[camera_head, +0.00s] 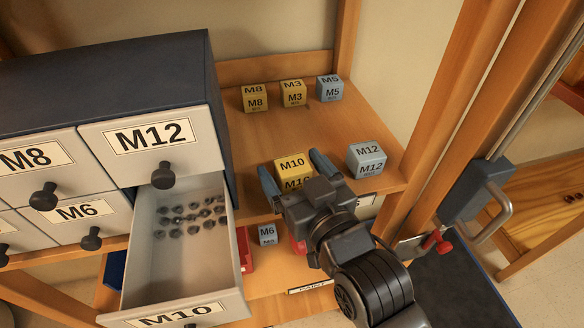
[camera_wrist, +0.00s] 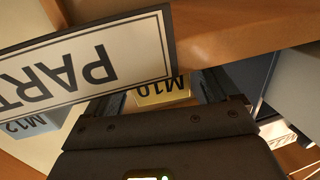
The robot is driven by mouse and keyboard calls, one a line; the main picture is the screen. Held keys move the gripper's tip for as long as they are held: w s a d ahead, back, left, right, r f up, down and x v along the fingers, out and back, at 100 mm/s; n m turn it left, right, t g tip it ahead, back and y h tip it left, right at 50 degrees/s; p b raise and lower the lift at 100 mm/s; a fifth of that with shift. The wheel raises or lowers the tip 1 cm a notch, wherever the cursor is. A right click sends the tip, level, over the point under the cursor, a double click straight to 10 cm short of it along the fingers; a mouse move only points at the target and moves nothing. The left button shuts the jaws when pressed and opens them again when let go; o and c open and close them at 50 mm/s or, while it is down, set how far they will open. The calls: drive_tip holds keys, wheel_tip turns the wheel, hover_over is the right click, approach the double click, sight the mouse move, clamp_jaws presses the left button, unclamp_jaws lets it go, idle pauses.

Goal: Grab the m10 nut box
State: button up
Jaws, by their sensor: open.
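The M10 box (camera_head: 292,164) is a small yellow box with black M10 lettering, standing on the wooden shelf. My gripper (camera_head: 291,171) is open, with one blue finger to the left of the box and the other to its right. The gripper's body hides the lower front of the box. In the wrist view the M10 box (camera_wrist: 163,92) shows upside down between the dark fingers (camera_wrist: 160,97). I cannot tell whether either finger touches it.
A blue M12 box (camera_head: 366,160) stands close on the right. Yellow M8 (camera_head: 255,98), yellow M3 (camera_head: 293,94) and blue M5 (camera_head: 329,89) boxes stand behind. An open drawer (camera_head: 150,275) with nuts juts out at left. A PART sign (camera_wrist: 85,72) hangs close in the wrist view.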

drive_tip(key=shift+x, duration=1.25)
drive_tip(key=shift+c, duration=0.4)
drive_tip(key=c, duration=1.2)
